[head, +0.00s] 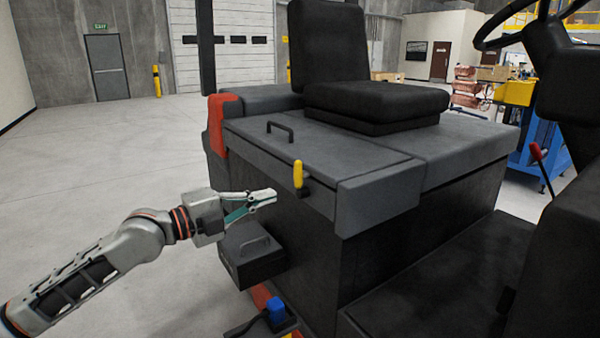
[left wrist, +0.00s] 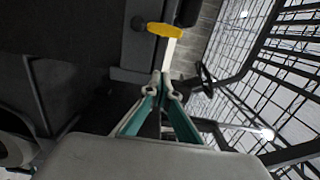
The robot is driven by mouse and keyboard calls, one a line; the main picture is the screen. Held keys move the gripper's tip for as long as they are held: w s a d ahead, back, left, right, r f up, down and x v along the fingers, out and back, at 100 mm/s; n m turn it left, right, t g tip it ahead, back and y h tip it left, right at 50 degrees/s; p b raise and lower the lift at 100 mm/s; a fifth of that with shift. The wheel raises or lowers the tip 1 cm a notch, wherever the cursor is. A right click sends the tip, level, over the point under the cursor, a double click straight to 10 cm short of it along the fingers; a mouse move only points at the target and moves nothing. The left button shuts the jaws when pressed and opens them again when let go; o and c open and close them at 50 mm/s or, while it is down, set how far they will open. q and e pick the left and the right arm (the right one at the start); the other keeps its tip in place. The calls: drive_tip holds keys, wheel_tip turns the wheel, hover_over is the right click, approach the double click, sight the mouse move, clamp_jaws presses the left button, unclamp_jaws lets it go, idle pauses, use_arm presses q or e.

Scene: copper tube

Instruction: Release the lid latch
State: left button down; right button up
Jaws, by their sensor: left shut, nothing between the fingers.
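The lid latch (head: 299,176) is a yellow upright handle on a dark base at the side edge of the grey lid (head: 330,152). In the left wrist view the yellow latch handle (left wrist: 165,30) lies ahead of the fingertips, at the top of the picture. My left gripper (head: 274,197) is shut and empty, a little left of and below the latch, apart from it in the picture. Its closed fingertips also show in the left wrist view (left wrist: 160,78). My right gripper is not in view.
A black seat (head: 370,98) stands behind the lid, which has a dark handle (head: 281,130). A black box with a handle (head: 250,254) juts from the vehicle's side below my gripper. A blue connector (head: 276,310) sits lower. Open floor (head: 90,185) lies to the left.

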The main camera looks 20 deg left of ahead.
sight(295, 180)
use_arm(q)
drive_tip(key=shift+r, duration=0.15)
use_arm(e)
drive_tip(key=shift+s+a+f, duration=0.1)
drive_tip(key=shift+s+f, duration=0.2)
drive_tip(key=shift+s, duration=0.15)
use_arm(q)
drive_tip(key=w+d, duration=0.1)
drive_tip(key=w, duration=0.2)
drive_tip(key=w+d, duration=0.1)
drive_tip(key=w, duration=0.3)
drive_tip(key=w+d, duration=0.1)
drive_tip(key=w, duration=0.2)
drive_tip(key=shift+w+d+p, duration=0.25)
drive_tip(key=shift+w+p, duration=0.05)
drive_tip(key=shift+w, duration=0.1)
drive_tip(key=shift+w+a, duration=0.15)
drive_tip(key=shift+w, duration=0.1)
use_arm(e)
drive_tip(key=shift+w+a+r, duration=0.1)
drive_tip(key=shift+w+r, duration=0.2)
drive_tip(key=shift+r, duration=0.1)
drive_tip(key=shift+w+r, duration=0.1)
